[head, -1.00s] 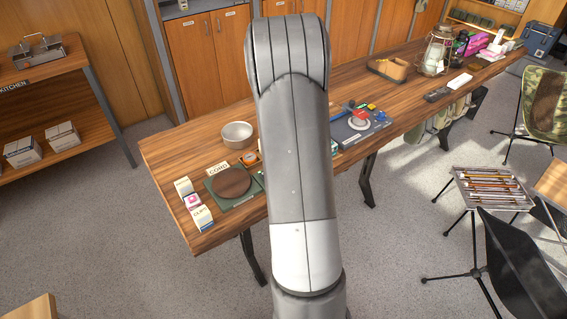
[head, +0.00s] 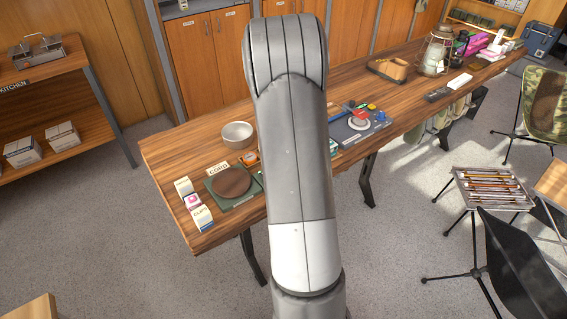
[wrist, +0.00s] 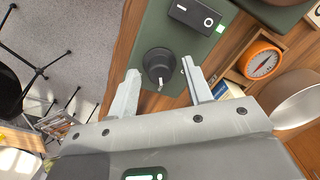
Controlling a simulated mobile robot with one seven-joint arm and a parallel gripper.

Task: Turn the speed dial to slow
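The speed dial (wrist: 159,64) is a round black knob with a pale pointer, on a dark green panel (wrist: 150,32) in the wrist view. The pointer is toward the lower side of the knob in the picture. Any speed lettering is too small to read. My gripper (wrist: 160,73) is open, with one finger on each side of the dial and gaps visible between fingers and knob. In the head view my arm hides the gripper and the dial.
A black rocker switch (wrist: 196,15) is on the same panel. An orange round gauge (wrist: 262,62) in a wooden tray and a metal bowl (wrist: 300,98) are to the right. In the head view, the wooden table (head: 165,155) also holds a green base with a brown disc (head: 231,182).

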